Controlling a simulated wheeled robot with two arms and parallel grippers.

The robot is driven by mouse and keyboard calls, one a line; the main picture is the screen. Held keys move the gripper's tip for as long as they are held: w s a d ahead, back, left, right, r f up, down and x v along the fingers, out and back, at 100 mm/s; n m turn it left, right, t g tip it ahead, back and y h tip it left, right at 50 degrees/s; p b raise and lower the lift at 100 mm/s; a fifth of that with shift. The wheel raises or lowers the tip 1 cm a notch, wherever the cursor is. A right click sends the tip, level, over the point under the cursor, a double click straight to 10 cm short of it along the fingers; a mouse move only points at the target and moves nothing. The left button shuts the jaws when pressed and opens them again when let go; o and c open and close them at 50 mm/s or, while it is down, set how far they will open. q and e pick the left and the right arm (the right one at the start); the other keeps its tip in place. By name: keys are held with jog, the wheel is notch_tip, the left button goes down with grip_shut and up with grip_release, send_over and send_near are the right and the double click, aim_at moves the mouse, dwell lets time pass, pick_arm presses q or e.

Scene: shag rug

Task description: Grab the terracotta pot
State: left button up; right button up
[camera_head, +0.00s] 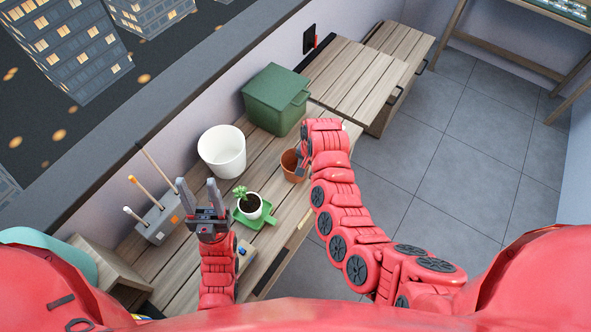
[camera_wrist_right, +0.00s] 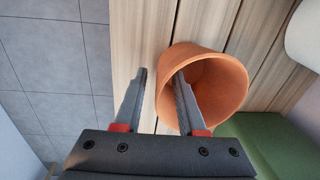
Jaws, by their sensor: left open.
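The terracotta pot (camera_head: 290,166) stands on the wooden slatted bench, partly hidden by my right arm in the head view. In the right wrist view the pot (camera_wrist_right: 228,84) shows its open mouth and looks empty. My right gripper (camera_wrist_right: 160,78) is open with its fingers on either side of the pot's near wall. One finger reaches inside the mouth and the other is outside, with a gap to the wall. In the head view my right gripper (camera_head: 303,160) is mostly hidden by its wrist. My left gripper (camera_head: 199,190) is open and empty over the bench.
A white pot (camera_head: 222,152) and a green lidded box (camera_head: 275,99) stand behind the terracotta pot. A small potted plant (camera_head: 249,205) sits on a green tray (camera_head: 268,220). A grey holder with tools (camera_head: 158,222) stands left. Tiled floor (camera_head: 430,150) lies right, clear.

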jog(key=shift+f, duration=0.55)
jog(key=shift+w+r, duration=0.1)
grip_shut()
dwell(0.9)
